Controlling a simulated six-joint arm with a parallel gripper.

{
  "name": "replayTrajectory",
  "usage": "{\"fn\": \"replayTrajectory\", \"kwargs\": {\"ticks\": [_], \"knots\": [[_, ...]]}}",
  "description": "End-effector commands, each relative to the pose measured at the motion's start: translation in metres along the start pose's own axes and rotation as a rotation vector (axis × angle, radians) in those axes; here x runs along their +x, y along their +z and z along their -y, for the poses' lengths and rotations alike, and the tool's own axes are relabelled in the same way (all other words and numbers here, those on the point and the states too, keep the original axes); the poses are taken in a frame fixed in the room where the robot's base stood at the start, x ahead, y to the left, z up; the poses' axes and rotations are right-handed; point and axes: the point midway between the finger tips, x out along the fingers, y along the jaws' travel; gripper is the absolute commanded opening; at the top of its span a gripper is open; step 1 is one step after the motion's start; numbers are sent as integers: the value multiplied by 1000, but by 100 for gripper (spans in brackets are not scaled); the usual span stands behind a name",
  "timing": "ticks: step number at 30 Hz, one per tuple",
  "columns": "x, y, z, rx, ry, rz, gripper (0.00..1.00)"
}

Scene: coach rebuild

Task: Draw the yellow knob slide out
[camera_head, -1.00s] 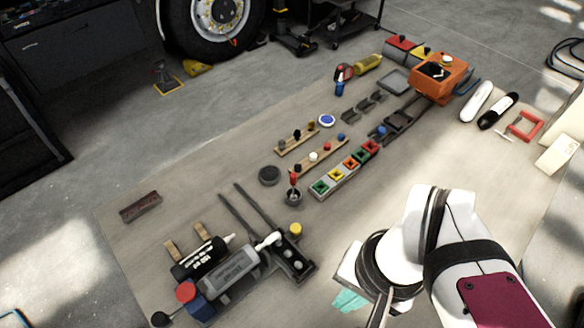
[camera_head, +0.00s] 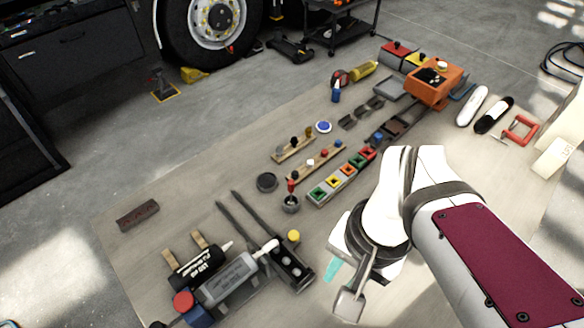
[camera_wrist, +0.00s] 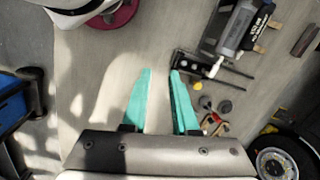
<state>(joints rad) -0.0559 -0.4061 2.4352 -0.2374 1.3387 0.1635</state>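A yellow knob (camera_head: 293,236) shows beside a black block with long dark rails (camera_head: 285,262) at the lower middle of the bench. In the wrist view the yellow knob (camera_wrist: 197,87) lies just right of my fingertips, beside the same black block (camera_wrist: 187,64). I cannot tell how the knob joins the block. My gripper (camera_wrist: 160,72) is open and empty, its two teal fingers apart over bare bench. In the head view one teal finger (camera_head: 334,268) shows right of and below the knob, apart from it. My arm hides the other finger there.
A grey cylinder (camera_head: 227,278) and a black tube (camera_head: 196,265) lie left of the block. A red-topped stick (camera_head: 291,192) and coloured square trays (camera_head: 334,180) stand behind it. Another yellow-topped box (camera_head: 416,59) is at the far end, next to an orange case (camera_head: 433,85).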

Motion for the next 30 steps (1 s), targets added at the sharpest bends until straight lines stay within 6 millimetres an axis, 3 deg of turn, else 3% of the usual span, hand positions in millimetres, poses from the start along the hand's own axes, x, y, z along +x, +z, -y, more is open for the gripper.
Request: {"fn": "replayTrajectory", "kwargs": {"ticks": [1,4,6,10,14,24,30], "knots": [[-1,-21,21,29,26,-2,38],[8,-64,74,118,63,-39,56],[21,-85,107,171,77,-63,64],[40,-103,142,228,85,-93,64],[57,-106,146,241,86,-97,64],[154,-114,135,241,88,-94,64],[189,-118,132,240,86,-95,64]]}}
